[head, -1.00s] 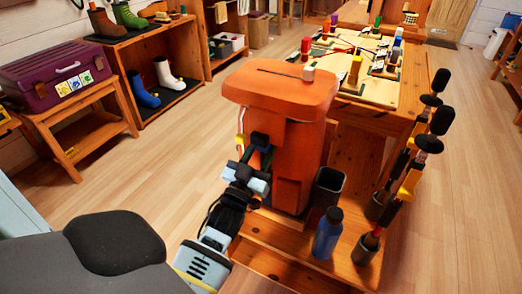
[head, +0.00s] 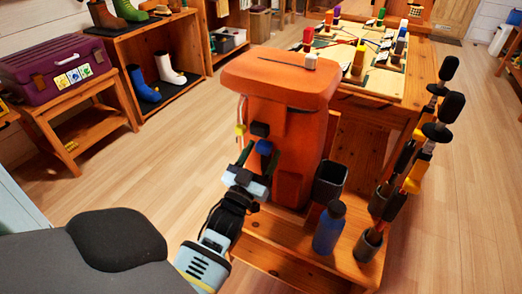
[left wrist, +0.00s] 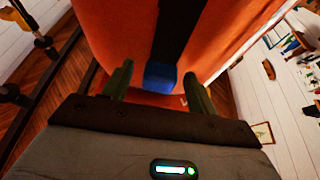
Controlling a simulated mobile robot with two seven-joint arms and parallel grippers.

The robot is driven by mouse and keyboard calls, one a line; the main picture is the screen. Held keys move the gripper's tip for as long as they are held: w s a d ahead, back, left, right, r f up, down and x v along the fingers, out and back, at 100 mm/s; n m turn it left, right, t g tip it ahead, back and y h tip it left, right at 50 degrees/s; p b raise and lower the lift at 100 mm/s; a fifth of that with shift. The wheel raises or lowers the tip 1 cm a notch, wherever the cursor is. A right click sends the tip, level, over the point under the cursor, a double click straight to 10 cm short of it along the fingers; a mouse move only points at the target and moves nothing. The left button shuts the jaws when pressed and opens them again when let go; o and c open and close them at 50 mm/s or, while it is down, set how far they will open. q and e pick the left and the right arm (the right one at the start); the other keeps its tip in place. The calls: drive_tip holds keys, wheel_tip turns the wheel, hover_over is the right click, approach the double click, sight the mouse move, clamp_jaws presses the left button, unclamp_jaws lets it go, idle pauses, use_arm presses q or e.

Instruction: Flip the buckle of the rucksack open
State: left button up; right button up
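The orange rucksack (head: 262,95) stands upright on a wooden stand in the middle of the head view. On its front are a black piece (head: 260,129) and, just below it, the blue buckle (head: 264,147). In the left wrist view the blue buckle (left wrist: 160,76) sits at the end of a black strap (left wrist: 178,32). My left gripper (head: 259,160) is in front of the buckle. Its two dark green fingers are apart, and the buckle shows between them in the wrist view; I cannot tell whether they touch it. My right gripper is not in view.
A dark open bin (head: 330,181) and a blue bottle (head: 329,228) stand on the wooden stand (head: 280,262), right of the rucksack. Poles (head: 430,135) stand in holders farther right. A workbench (head: 385,88) is behind.

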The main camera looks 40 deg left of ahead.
use_arm(q)
drive_tip(key=v, duration=0.7)
drive_tip(key=shift+s+p, duration=0.3)
drive_tip(key=shift+s, duration=0.05)
drive_tip(key=shift+f, duration=0.1)
drive_tip(key=shift+d, duration=0.1)
